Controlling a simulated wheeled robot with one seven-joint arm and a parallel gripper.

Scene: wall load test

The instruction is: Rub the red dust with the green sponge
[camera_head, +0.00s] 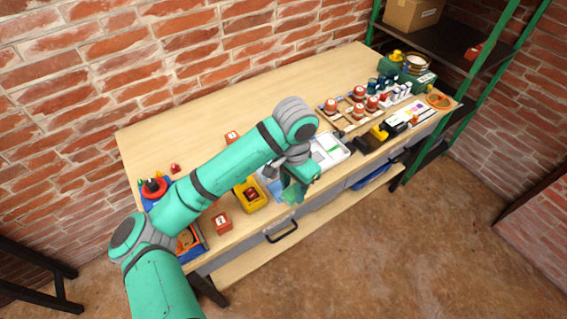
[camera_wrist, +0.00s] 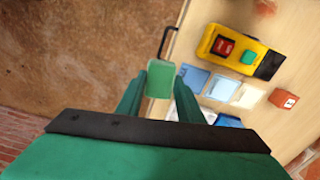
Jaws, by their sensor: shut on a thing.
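My gripper (camera_wrist: 159,92) is shut on the green sponge (camera_wrist: 161,77), a small green block between its two fingers in the wrist view. In the head view my gripper (camera_head: 296,190) is above the front edge of the workbench, right of a yellow box. The sponge cannot be told apart from my green fingers there. I cannot make out the red dust for certain in either view. A blurred reddish spot (camera_wrist: 265,8) lies at the top of the wrist view, but I cannot tell what it is.
The wooden workbench (camera_head: 240,97) has a clear back half. The yellow box (camera_head: 250,195), with red and green buttons in the wrist view, stands near the front. Light blue pads (camera_wrist: 222,88) and a red block (camera_wrist: 283,98) lie nearby. A black handle (camera_head: 282,233) juts from the front.

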